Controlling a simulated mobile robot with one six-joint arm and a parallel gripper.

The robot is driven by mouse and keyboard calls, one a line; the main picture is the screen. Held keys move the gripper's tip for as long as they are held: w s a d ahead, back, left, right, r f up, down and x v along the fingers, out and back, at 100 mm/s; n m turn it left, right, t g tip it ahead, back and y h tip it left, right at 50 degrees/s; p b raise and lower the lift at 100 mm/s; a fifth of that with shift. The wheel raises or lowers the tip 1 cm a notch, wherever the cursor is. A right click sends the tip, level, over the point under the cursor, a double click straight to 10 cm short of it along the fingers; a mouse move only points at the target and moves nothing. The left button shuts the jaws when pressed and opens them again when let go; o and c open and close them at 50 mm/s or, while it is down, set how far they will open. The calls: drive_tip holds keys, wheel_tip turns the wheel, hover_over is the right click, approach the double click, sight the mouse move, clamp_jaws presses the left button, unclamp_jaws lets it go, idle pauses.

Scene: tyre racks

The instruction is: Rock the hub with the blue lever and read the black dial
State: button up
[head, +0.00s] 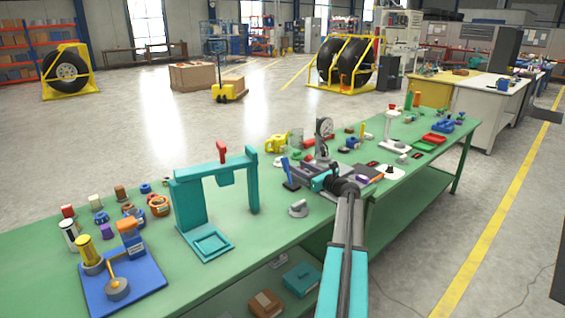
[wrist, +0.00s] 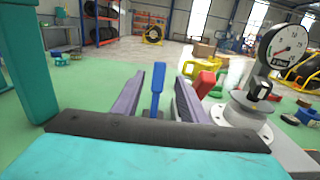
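The blue lever (head: 287,171) stands upright on a small dark base on the green bench in the head view. In the wrist view the blue lever (wrist: 158,90) stands between the two fingers of my gripper (wrist: 160,78), with a gap on each side. My gripper is open around it; it also shows at the arm's end in the head view (head: 307,178). The dial (wrist: 289,45), with a dark rim and white face, stands at right in the wrist view, and in the head view (head: 324,127). Below it is a pale round flanged part (wrist: 242,112), perhaps the hub.
A teal arch frame (head: 190,205) stands left of the lever, and shows as a teal post (wrist: 22,60) in the wrist view. A red block (wrist: 204,84) and a yellow mug (head: 277,144) are beyond the gripper.

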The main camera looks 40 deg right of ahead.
sight(287, 160)
drive_tip(key=w, duration=0.3)
drive_tip(key=w+p, duration=0.1)
drive_tip(key=w, duration=0.5)
drive_tip(key=shift+d, duration=0.3)
clamp_jaws()
